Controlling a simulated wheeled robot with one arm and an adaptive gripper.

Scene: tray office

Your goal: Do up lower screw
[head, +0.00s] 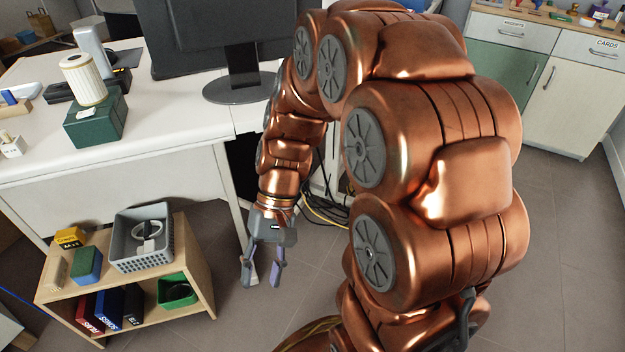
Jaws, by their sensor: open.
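My gripper (261,281) hangs in front of the white desk, to the right of the low wooden shelf. Its two fingers point down and stand apart, with nothing visible between them. I cannot make out any screw in this view. My copper arm covers much of the middle and right of the picture and hides what is behind it.
The white desk (170,110) holds monitors (205,30) and a green box (95,118). The low shelf (199,262) carries a grey basket (142,262); a green bin (178,291) sits inside. Cables (322,205) lie behind my arm. Cabinets (572,105) stand at the back right.

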